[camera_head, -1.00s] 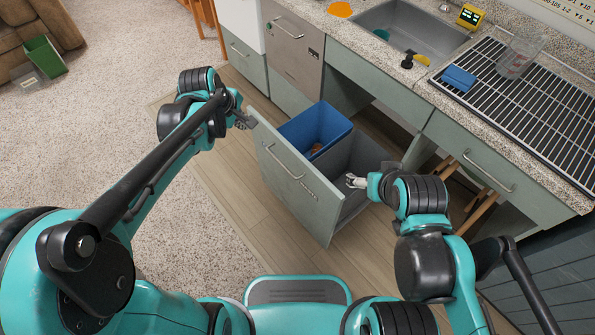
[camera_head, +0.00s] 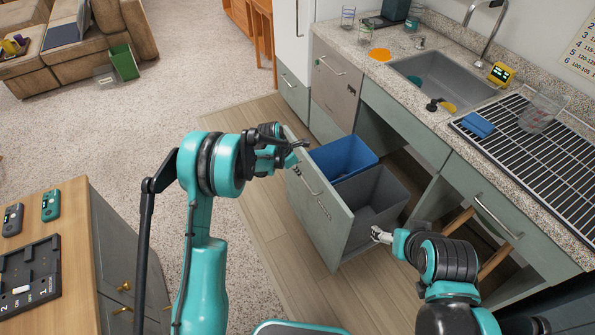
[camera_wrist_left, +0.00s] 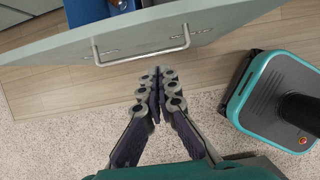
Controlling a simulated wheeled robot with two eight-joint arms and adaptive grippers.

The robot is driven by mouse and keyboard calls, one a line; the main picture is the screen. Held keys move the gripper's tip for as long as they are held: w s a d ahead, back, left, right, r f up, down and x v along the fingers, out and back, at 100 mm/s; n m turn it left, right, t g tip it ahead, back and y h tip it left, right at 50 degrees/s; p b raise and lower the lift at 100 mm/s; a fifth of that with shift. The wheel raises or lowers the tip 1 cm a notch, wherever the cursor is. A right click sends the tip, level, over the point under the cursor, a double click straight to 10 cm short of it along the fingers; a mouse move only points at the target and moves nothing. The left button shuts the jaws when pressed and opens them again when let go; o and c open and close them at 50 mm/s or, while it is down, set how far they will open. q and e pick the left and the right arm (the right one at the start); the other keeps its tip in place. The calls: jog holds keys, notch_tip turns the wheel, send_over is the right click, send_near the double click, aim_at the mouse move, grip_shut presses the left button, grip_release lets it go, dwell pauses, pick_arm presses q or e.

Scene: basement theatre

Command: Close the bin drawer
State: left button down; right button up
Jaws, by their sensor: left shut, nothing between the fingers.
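The bin drawer (camera_head: 318,212) stands pulled out from under the counter, its grey-green front facing left with a bar handle (camera_head: 304,174). A blue bin (camera_head: 343,158) and a grey bin (camera_head: 378,197) sit inside it. My left gripper (camera_head: 298,146) is at the far upper end of the drawer front. In the left wrist view, the left gripper (camera_wrist_left: 160,75) is shut and empty, pointing at the drawer front (camera_wrist_left: 225,22) just short of the handle (camera_wrist_left: 140,56); contact is unclear. My right gripper (camera_head: 380,235) is beside the drawer's near end; its jaws are too small to read.
The counter with a sink (camera_head: 445,75) and a black drying rack (camera_head: 540,150) runs along the right. A wooden-topped cabinet (camera_head: 72,215) stands at the lower left. Wooden floor (camera_head: 262,210) left of the drawer is clear.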

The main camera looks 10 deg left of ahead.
aim_at(316, 180)
pick_arm(q)
jog(key=b+x, duration=0.2)
jog(key=x, duration=0.4)
jog(key=shift+f, duration=0.1)
jog(key=d, duration=0.1)
jog(key=w+d, duration=0.1)
jog(key=w+d+b, duration=0.1)
jog(key=shift+w+r, duration=0.15)
jog(key=shift+r, duration=0.15)
pick_arm(e)
notch_tip(316, 180, down, 4)
jog(key=shift+r, duration=0.25)
pick_arm(q)
jog(key=shift+d, duration=0.15)
